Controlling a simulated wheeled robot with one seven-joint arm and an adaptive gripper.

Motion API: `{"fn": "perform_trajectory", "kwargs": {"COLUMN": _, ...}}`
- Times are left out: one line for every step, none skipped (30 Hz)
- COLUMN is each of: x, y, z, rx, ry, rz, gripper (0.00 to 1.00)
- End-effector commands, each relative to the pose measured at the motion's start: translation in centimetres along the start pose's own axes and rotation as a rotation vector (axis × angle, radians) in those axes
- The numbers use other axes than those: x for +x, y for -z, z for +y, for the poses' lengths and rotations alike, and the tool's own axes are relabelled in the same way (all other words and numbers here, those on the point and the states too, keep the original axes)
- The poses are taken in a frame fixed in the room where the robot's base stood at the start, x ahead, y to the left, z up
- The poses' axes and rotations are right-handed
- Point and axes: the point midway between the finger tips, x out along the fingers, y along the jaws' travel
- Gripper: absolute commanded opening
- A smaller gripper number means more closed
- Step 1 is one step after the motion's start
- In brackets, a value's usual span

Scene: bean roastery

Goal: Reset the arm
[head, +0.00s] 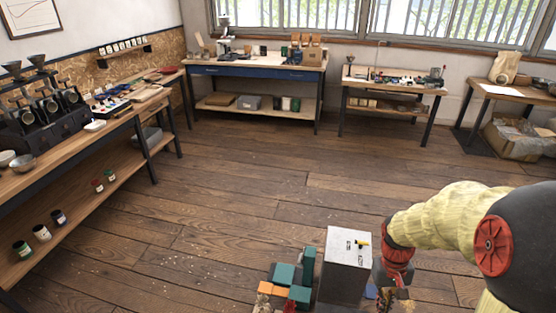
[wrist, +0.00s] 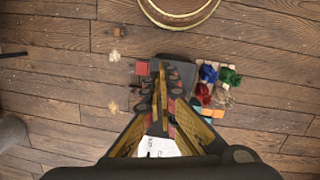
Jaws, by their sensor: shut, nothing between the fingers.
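My gripper (wrist: 160,80) is shut and empty in the wrist view, its long fingers closed together and pointing down above the floor. In the head view my arm reaches in from the right and bends down at the lower right. The gripper end there is low, beside a grey pedestal, and partly cut off by the picture's bottom edge.
The grey pedestal (head: 345,262) carries a small yellow and black item (head: 362,243). Teal and orange boxes (head: 285,275) stand left of it. Blue (wrist: 208,73), green and red pieces lie near my fingers. Workbenches line the walls; the middle floor (head: 250,190) is clear.

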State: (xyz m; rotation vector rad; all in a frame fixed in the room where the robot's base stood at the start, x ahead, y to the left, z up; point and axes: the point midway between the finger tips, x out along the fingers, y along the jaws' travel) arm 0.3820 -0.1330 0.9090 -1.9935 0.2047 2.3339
Motion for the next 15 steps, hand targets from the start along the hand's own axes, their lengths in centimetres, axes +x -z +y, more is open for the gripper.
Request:
{"fn": "perform_trajectory", "kwargs": {"x": -1.9, "y": -1.0, "z": -0.9, "rx": 0.011, "ry": 0.002, "rz": 0.032, "gripper": 0.00}}
{"fn": "perform_trajectory", "kwargs": {"x": -2.9, "y": -1.5, "z": -1.3, "rx": 0.019, "ry": 0.004, "rz": 0.048, "gripper": 0.00}}
{"fn": "perform_trajectory", "kwargs": {"x": -4.0, "y": -2.3, "z": -2.0, "rx": 0.026, "ry": 0.008, "rz": 0.069, "gripper": 0.00}}
{"fn": "perform_trajectory", "kwargs": {"x": -4.8, "y": -2.9, "z": -2.5, "rx": 0.032, "ry": 0.011, "rz": 0.085, "gripper": 0.00}}
{"fn": "perform_trajectory", "kwargs": {"x": -5.7, "y": -3.5, "z": -2.9, "rx": 0.037, "ry": 0.014, "rz": 0.102, "gripper": 0.00}}
{"fn": "perform_trajectory", "kwargs": {"x": -6.6, "y": -4.2, "z": -3.5, "rx": 0.039, "ry": 0.018, "rz": 0.124, "gripper": 0.00}}
{"fn": "perform_trajectory", "kwargs": {"x": -7.4, "y": -4.8, "z": -4.0, "rx": 0.040, "ry": 0.021, "rz": 0.143, "gripper": 0.00}}
{"fn": "perform_trajectory", "kwargs": {"x": -8.1, "y": -5.4, "z": -4.4, "rx": 0.041, "ry": 0.025, "rz": 0.163, "gripper": 0.00}}
{"fn": "perform_trajectory", "kwargs": {"x": -9.0, "y": -6.2, "z": -5.0, "rx": 0.038, "ry": 0.030, "rz": 0.187, "gripper": 0.00}}
{"fn": "perform_trajectory", "kwargs": {"x": -9.7, "y": -6.8, "z": -5.3, "rx": 0.035, "ry": 0.033, "rz": 0.207, "gripper": 0.00}}
{"fn": "perform_trajectory", "kwargs": {"x": -10.4, "y": -7.3, "z": -5.7, "rx": 0.031, "ry": 0.037, "rz": 0.228, "gripper": 0.00}}
{"fn": "perform_trajectory", "kwargs": {"x": -11.2, "y": -8.0, "z": -6.3, "rx": 0.022, "ry": 0.041, "rz": 0.258, "gripper": 0.00}}
{"fn": "perform_trajectory", "kwargs": {"x": -11.8, "y": -8.6, "z": -6.6, "rx": 0.015, "ry": 0.045, "rz": 0.280, "gripper": 0.00}}
{"fn": "perform_trajectory", "kwargs": {"x": -12.5, "y": -9.1, "z": -7.0, "rx": 0.008, "ry": 0.048, "rz": 0.305, "gripper": 0.00}}
{"fn": "perform_trajectory", "kwargs": {"x": -13.3, "y": -9.7, "z": -7.4, "rx": -0.003, "ry": 0.052, "rz": 0.339, "gripper": 0.00}}
